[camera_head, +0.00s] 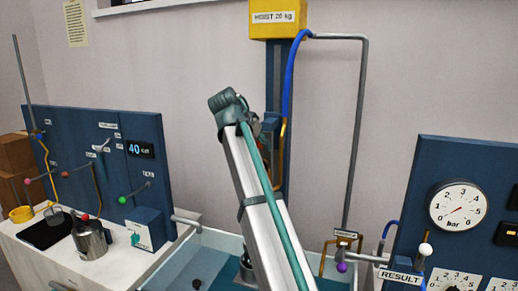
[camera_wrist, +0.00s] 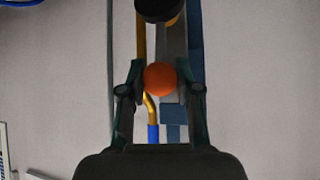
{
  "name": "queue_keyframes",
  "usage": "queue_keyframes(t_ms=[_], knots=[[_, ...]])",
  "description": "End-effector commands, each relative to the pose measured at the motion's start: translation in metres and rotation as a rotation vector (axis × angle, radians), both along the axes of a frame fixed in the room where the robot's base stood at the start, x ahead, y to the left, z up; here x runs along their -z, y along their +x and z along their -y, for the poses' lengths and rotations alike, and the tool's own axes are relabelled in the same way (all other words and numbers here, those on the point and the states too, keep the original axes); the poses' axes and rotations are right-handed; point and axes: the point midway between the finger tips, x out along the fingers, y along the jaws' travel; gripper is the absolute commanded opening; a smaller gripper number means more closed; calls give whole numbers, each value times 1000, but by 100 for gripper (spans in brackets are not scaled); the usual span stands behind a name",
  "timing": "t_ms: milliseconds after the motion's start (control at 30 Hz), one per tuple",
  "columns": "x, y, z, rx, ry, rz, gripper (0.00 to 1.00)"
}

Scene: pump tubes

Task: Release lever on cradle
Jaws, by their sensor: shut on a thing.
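An orange ball knob (camera_wrist: 160,79), apparently the end of the lever, sits between the two fingers of my gripper (camera_wrist: 161,74) in the wrist view. The fingers are shut on it, one on each side. The lever's shaft is hidden behind the knob. In the head view my gripper (camera_head: 268,124) is raised in front of the blue hoist column (camera_head: 278,75), and only a small orange-red patch shows by it. My arm hides much of the column's lower part. I cannot make out the cradle clearly.
A yellow hoist box (camera_head: 273,18) tops the column, with a blue hose (camera_head: 289,75) and a grey pipe (camera_head: 357,120) beside it. A dark cylinder (camera_wrist: 160,9) is just beyond the knob. Blue panels stand left (camera_head: 85,150) and right (camera_head: 440,160). A basin (camera_head: 180,270) lies below.

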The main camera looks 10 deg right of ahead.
Motion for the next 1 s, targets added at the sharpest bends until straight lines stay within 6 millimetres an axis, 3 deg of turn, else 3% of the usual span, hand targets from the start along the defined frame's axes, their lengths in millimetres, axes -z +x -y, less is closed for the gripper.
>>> queue_keyframes(t_ms=[400, 433, 567, 1000], knots=[[-1, 3, 1, -1, -2, 5, 0], [-1, 3, 1, -1, -2, 5, 35], [-1, 3, 1, -1, -1, 4, 57], [-5, -2, -3, -1, 0, 1, 58]])
